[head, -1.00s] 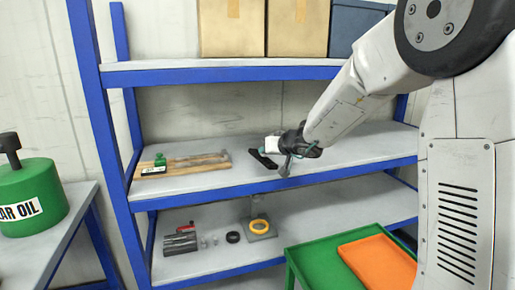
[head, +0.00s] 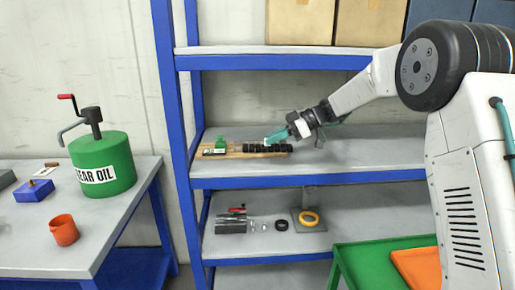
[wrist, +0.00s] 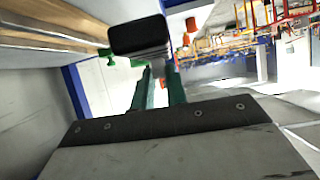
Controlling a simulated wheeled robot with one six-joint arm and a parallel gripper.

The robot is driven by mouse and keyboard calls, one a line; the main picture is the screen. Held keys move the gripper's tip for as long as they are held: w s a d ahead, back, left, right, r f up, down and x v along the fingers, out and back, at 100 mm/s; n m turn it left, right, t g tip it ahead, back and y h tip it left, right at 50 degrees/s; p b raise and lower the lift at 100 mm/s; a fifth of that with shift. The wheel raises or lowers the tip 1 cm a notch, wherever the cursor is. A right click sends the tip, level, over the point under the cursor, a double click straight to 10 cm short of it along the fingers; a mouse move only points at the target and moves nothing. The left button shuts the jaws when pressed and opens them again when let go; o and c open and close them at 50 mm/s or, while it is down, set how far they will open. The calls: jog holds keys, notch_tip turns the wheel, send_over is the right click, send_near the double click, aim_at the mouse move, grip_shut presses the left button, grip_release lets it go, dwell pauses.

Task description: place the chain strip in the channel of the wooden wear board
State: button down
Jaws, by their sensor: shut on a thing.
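The wooden wear board (head: 236,154) lies on the middle shelf, with a small green piece (head: 220,142) and a white label at its left end. It also shows at the upper left of the wrist view (wrist: 45,30). The black segmented chain strip (head: 262,149) lines up with the board's right part in the head view. Its dark end shows in the wrist view (wrist: 139,36). My gripper (head: 272,139), with teal fingers, is shut on the strip from the right. I cannot tell whether the strip touches the board or sits in the channel, which is hidden.
The blue-framed shelf has an upright (head: 172,130) left of the board and cardboard boxes (head: 300,22) above. The middle shelf (head: 380,152) is clear to the right. A green oil can (head: 103,165) stands on the left table.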

jog(key=shift+w+a+f+n, duration=0.1)
jog(key=shift+w+f+n, duration=0.05)
jog(key=shift+n, duration=0.15)
jog(key=w, duration=0.5)
jog(key=w+a+f, duration=0.1)
jog(key=w, duration=0.4)
jog(key=w+a, duration=0.1)
jog(key=w, duration=0.4)
jog(key=shift+a+f, duration=0.1)
jog(key=shift+f, duration=0.1)
jog(key=shift+w+f, duration=0.1)
jog(key=shift+f, duration=1.6)
jog(key=shift+f, duration=0.1)
jog(key=c, duration=1.7)
grip_release()
jog(key=shift+f, duration=0.15)
jog(key=o, duration=0.3)
jog(key=shift+r, duration=0.25)
jog(key=v, duration=1.2)
jog(key=shift+w, duration=0.15)
